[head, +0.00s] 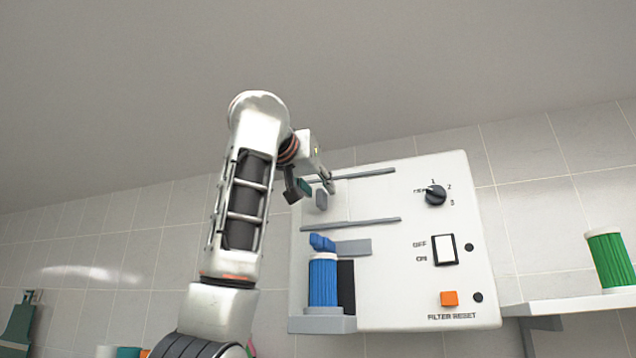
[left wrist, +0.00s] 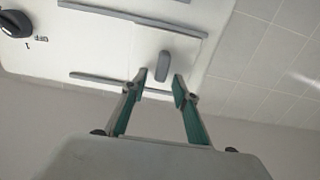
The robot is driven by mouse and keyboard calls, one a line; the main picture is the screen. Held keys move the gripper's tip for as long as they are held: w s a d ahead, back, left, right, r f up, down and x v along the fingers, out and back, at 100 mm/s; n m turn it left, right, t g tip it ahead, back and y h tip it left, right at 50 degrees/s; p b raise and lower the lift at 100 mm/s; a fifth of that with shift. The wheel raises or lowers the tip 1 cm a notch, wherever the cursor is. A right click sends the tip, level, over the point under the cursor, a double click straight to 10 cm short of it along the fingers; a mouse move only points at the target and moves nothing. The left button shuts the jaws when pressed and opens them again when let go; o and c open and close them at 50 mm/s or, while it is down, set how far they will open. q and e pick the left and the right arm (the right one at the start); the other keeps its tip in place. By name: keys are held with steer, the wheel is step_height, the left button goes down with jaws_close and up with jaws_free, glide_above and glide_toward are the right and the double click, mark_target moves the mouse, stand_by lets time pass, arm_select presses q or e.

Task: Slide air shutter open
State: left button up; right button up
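The air shutter (head: 338,207) is a pale plate between two grey rails on the white wall panel (head: 400,270). It sits at the left end of the rails in the head view. Its grey upright handle (head: 321,200) shows beside my left gripper (head: 310,188). In the left wrist view the handle (left wrist: 163,67) stands just beyond the fingertips, roughly between them. My left gripper (left wrist: 160,80) is open and empty, with its two green-padded fingers apart. I cannot tell whether a finger touches the handle. My right gripper is not in view.
The panel also carries a black dial (head: 435,195), a white rocker switch (head: 444,249) and an orange button (head: 449,298). A blue filter (head: 322,280) stands on a small ledge below the rails. A green ribbed cylinder (head: 610,259) stands on a shelf (head: 580,305) at the right.

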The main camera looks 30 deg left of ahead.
arm_select(q)
steer(key=shift+w+a, duration=0.15)
steer(key=shift+w, duration=0.45)
jaws_close()
steer(key=d, duration=0.3)
steer(key=w+d, duration=0.1)
steer(key=d, duration=0.2)
steer(key=w+d, duration=0.1)
steer(key=d, duration=0.3)
steer(key=shift+w+d, duration=0.1)
steer(key=shift+w, duration=0.05)
jaws_free()
steer(key=shift+d, duration=0.1)
